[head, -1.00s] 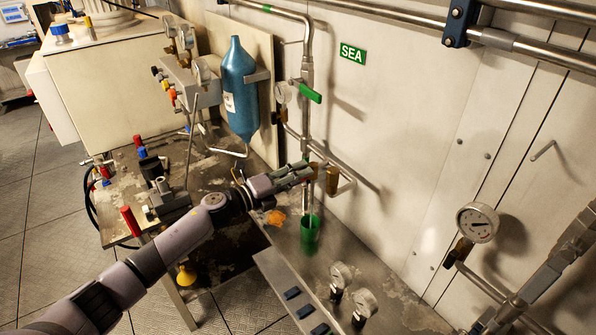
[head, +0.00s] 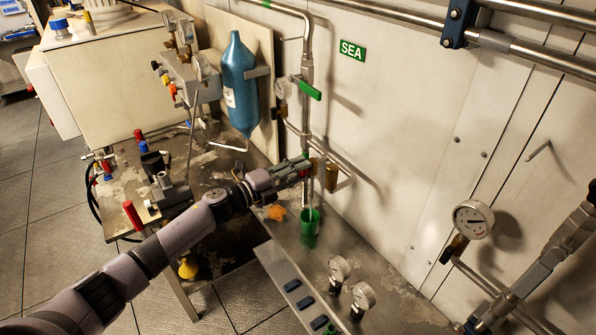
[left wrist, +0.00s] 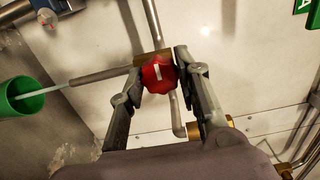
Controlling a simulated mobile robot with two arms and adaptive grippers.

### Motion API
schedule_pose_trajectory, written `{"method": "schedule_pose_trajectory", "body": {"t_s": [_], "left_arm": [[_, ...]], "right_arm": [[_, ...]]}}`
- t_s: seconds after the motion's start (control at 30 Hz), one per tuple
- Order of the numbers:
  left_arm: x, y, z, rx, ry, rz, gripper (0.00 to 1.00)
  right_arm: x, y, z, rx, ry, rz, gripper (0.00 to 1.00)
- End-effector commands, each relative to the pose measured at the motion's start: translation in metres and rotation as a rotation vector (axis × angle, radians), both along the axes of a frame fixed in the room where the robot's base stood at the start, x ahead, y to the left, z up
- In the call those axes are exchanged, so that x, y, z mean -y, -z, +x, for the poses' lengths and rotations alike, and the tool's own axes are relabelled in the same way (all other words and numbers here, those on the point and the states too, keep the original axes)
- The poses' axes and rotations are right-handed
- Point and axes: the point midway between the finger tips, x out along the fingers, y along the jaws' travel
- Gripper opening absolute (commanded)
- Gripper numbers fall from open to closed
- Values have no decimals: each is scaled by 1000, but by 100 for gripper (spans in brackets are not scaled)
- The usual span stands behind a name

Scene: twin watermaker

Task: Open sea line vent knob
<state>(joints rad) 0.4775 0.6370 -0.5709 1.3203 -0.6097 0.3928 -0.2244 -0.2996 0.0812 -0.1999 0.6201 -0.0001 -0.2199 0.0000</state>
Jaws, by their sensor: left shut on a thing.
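The red vent knob (left wrist: 158,75) with a white mark sits on a brass valve body (left wrist: 152,58) on the wall piping, in the left wrist view. My left gripper (head: 303,168) is at this valve in the head view, below the green SEA sign (head: 352,50). In the left wrist view its two fingers (left wrist: 160,78) stand on either side of the knob and close on it. A thin tube (left wrist: 100,74) runs from the valve toward a green cup (left wrist: 22,102), with a pale line like a water stream reaching into it. My right gripper is not in view.
A green-handled valve (head: 308,90) is on the pipe above. A blue bottle (head: 239,85) hangs at left. Pressure gauges (head: 340,268) stand on the front panel, another gauge (head: 473,219) at right. A brass fitting (head: 332,177) is close beside my gripper.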

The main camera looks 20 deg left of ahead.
Motion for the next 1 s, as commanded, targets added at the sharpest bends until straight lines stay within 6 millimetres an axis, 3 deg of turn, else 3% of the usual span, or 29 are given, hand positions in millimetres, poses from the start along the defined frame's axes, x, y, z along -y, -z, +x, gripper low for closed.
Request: {"method": "schedule_pose_trajectory", "body": {"t_s": [0.07, 0.1, 0.4, 0.77, 1.0], "left_arm": [[-1, -1, 1, 1, -2, 0, 3], [-1, -1, 1, 1, -2, 0, 32], [0, 0, 0, 1, -1, 2, 51], [-3, 1, -3, 0, -1, 1, 51], [-29, 3, -36, -4, -3, 3, 51]], "right_arm": [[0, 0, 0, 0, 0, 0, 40], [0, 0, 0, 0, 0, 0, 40], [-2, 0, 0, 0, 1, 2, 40], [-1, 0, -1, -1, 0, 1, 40], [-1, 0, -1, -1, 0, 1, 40]]}}
